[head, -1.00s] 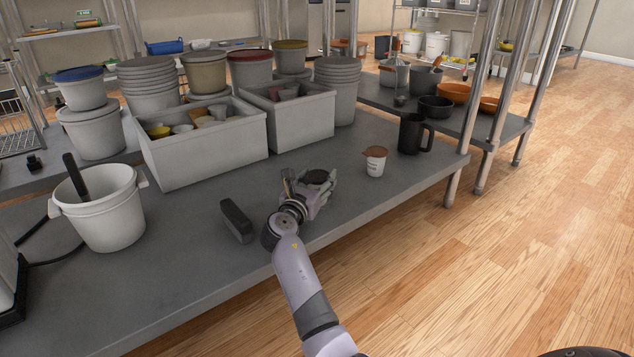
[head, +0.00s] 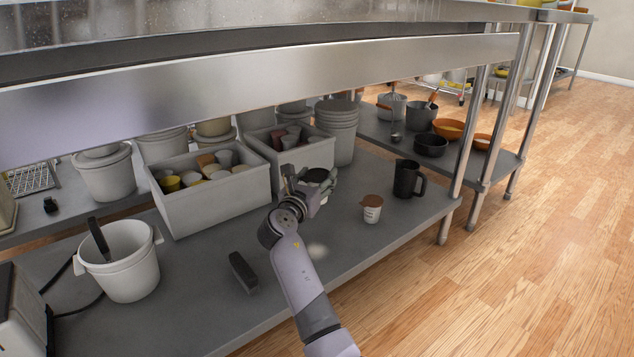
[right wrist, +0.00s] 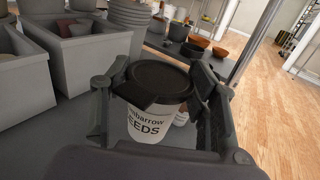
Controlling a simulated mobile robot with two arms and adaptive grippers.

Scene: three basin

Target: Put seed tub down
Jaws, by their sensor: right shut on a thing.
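The seed tub (right wrist: 147,122) is a white tub with a black lid and dark lettering that reads "SEEDS" in the right wrist view. My right gripper (right wrist: 160,98) is shut around it, one finger on each side. In the head view the right gripper (head: 312,188) is over the lower grey shelf (head: 345,245), in front of the right grey bin. There the tub's dark lid (head: 317,175) shows between the fingers; most of its body is hidden. I cannot tell whether its base touches the shelf. My left gripper is not in view.
A brown-lidded cup (head: 371,209) and a black mug (head: 407,180) stand right of the gripper. A dark block (head: 242,271) and a white bucket (head: 122,262) are left. Grey bins (head: 215,203) stand behind. A steel upper shelf edge (head: 250,75) crosses overhead. The front right shelf is clear.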

